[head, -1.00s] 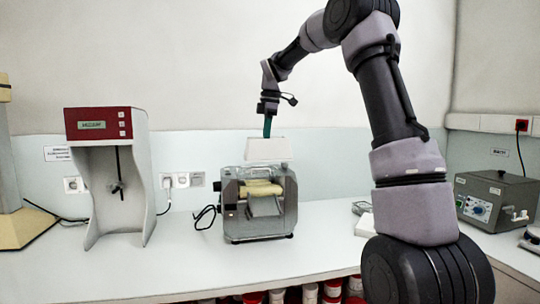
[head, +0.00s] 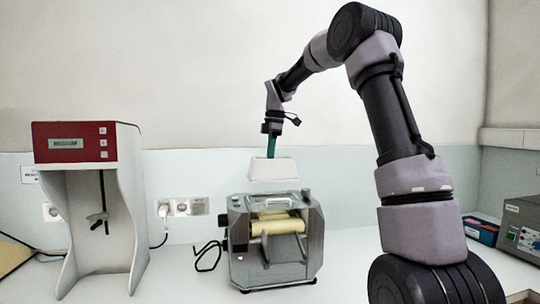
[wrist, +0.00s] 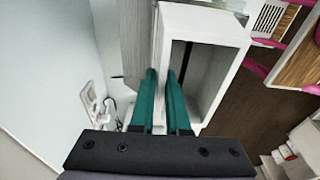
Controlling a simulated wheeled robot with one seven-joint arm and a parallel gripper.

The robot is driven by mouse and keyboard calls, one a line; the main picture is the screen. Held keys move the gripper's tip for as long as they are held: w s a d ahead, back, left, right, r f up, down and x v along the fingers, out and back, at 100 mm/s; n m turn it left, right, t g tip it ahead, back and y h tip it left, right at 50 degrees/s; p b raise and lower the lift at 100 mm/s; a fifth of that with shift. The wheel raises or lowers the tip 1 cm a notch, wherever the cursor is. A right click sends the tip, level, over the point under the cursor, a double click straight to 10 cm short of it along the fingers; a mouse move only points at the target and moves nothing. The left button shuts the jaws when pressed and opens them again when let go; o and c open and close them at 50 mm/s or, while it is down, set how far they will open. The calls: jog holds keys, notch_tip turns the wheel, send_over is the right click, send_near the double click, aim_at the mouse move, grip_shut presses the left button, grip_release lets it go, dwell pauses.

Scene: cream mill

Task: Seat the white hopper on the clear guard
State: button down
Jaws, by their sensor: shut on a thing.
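The white hopper (head: 273,170) hangs over the mill (head: 275,262) in the head view, with a small gap seeming to show below it. My gripper (head: 271,154) holds it from above, its teal fingers shut on one wall. In the wrist view the fingers (wrist: 163,75) pinch this wall, and the open hollow of the hopper (wrist: 235,35) lies to their right. The mill has a grey metal housing and pale yellow rollers (head: 277,224). The clear guard is hard to make out against the mill's top. The hopper's underside is hidden in the wrist view.
A red-topped device (head: 73,143) stands left of the mill on the white bench (head: 190,285). A grey box (head: 522,222) and a blue-and-red tray (head: 481,230) are at the right. A wall socket (head: 180,207) and black cord (head: 206,257) are behind and beside the mill.

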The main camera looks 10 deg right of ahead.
aim_at(270, 178)
jog(key=shift+f, duration=2.6)
jog(key=shift+s+f, duration=0.1)
jog(key=shift+f, duration=0.65)
dwell(0.8)
jog(key=c, duration=0.8)
grip_release()
jog(key=r, duration=0.3)
jog(key=d+r, duration=0.1)
jog(key=r, duration=0.6)
jog(key=shift+d+r, duration=0.15)
jog(key=shift+r, duration=0.2)
